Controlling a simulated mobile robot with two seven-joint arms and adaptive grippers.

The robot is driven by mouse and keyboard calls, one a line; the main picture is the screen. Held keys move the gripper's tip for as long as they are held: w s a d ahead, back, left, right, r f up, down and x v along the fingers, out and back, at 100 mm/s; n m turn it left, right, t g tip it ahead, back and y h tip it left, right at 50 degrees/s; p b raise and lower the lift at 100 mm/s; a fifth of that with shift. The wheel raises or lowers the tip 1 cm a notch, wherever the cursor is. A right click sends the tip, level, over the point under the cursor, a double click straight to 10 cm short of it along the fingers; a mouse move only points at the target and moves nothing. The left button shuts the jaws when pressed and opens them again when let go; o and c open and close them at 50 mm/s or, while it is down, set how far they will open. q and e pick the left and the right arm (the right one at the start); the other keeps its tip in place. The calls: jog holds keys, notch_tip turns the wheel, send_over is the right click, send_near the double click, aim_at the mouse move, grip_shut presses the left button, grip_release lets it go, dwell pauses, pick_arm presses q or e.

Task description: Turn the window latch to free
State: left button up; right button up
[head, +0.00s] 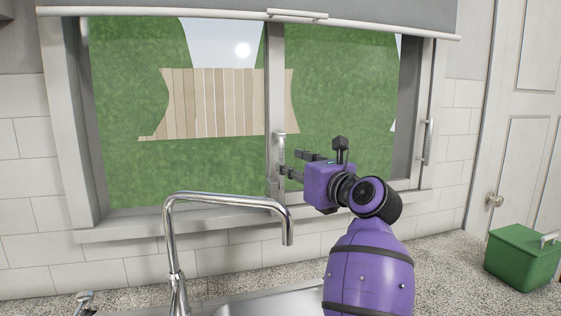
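The window (274,60) fills the upper middle of the head view. A slim upright grey latch handle (281,148) is on its centre post. A similar upright handle (428,141) is on the right side of the frame; I cannot tell from the view which one is the task's latch. Contact with the handle is not clear.
A chrome faucet (172,240) arches over the sink (265,302) left of my arm. A green lidded box (524,257) stands on the speckled counter (450,268) at right. A rolled blind (200,6) hangs above the window. A door (520,120) is at far right.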

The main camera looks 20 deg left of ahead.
pick_arm(q)
jog(key=x, duration=0.5)
jog(key=shift+w+a+p, duration=0.1)
jog(key=shift+p, duration=0.2)
grip_shut()
